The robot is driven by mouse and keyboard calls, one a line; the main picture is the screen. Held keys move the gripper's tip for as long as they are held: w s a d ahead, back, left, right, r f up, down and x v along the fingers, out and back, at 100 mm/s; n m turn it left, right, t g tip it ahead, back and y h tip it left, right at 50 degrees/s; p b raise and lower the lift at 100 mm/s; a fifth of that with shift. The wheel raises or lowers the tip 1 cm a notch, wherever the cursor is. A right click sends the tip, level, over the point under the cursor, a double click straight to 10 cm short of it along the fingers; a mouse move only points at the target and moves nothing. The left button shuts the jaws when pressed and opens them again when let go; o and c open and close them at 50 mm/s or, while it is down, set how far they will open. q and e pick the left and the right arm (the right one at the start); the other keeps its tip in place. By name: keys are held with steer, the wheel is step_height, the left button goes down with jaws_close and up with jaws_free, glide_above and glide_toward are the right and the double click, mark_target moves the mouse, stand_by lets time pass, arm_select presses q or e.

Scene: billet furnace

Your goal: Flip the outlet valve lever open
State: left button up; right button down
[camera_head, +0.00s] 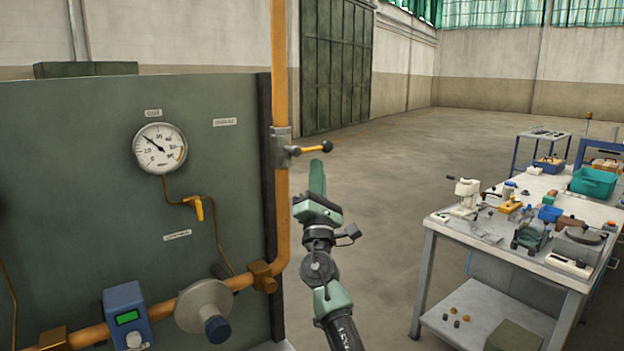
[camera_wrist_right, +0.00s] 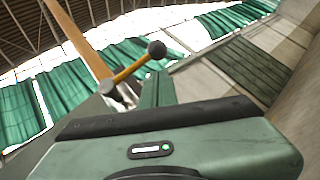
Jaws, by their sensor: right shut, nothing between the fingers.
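The outlet valve lever (camera_head: 312,149) is a short orange bar with a dark ball at its end. It sticks out to the right, nearly level, from a grey valve body (camera_head: 281,148) on the vertical orange pipe (camera_head: 281,210). My right gripper (camera_head: 317,165) is shut and empty, its green fingers pointing up just below the ball end. In the right wrist view the lever (camera_wrist_right: 133,67) slants up to its dark ball, close to the tips of the shut fingers (camera_wrist_right: 157,80). I cannot tell whether they touch it. My left gripper is not in view.
A green panel (camera_head: 80,220) at left carries a round gauge (camera_head: 160,148) and a small yellow valve (camera_head: 197,207). A lower orange pipe holds a blue box (camera_head: 127,316) and a round grey fitting (camera_head: 204,306). A cluttered workbench (camera_head: 445,225) stands right, with open floor between.

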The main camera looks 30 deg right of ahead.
steer(key=shift+s+d+r, duration=0.15)
steer(key=shift+d+r, duration=0.3)
steer(key=shift+r, duration=0.2)
